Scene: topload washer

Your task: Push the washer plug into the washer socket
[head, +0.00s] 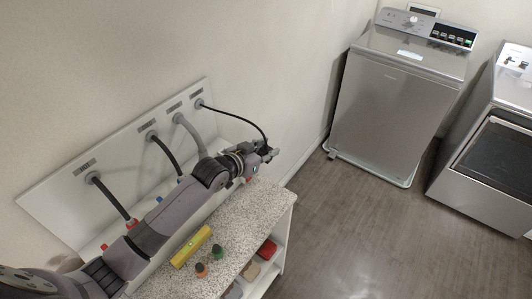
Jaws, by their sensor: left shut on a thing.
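My left gripper (270,153) is at the end of my arm, which reaches in from the lower left. It is shut at the end of a thin black cord (240,112), above the far end of the counter. The cord arcs from the rightmost port of the white wall panel (60,200) down to the gripper. The washer plug at the cord's end is mostly hidden by the fingers. I cannot make out the washer socket. A silver top-load washer (392,105) stands at the upper right, apart from the gripper. My right gripper is not in view.
A speckled counter (235,215) holds a yellow level (191,247) and two small bottles (217,251). Black and grey hoses (111,198) hang from the panel beside my arm. A second silver appliance (492,150) stands right of the washer. The wooden floor (350,235) is clear.

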